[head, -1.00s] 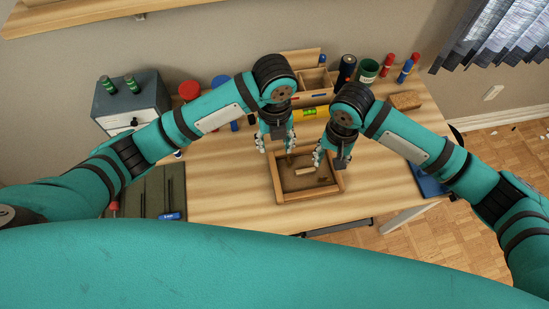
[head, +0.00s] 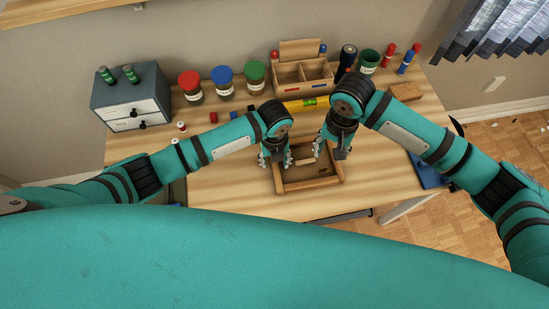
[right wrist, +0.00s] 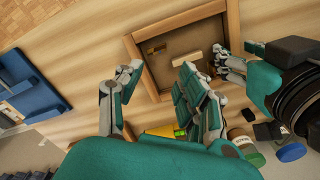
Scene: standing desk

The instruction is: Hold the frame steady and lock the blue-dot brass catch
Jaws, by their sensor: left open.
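The wooden frame (head: 312,186) lies on the desk and also shows in the right wrist view (right wrist: 182,20). A pale wooden bar (right wrist: 183,59) and a small brass-coloured piece (right wrist: 156,48) are inside it. I cannot make out a blue dot. My left gripper (head: 276,162) is open at the frame's left side; it also shows in the right wrist view (right wrist: 230,66), over the rim. I cannot tell if it touches. My right gripper (head: 330,151) is above the frame's far right part. In the right wrist view its fingers are apart with nothing between them.
A yellow level (head: 308,103) lies behind the frame, before a wooden organizer (head: 302,78). Several lidded jars (head: 223,82) and a grey drawer cabinet (head: 130,98) stand left. A blue item (head: 428,170) lies at the right edge. The desk left of the frame (head: 225,185) is clear.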

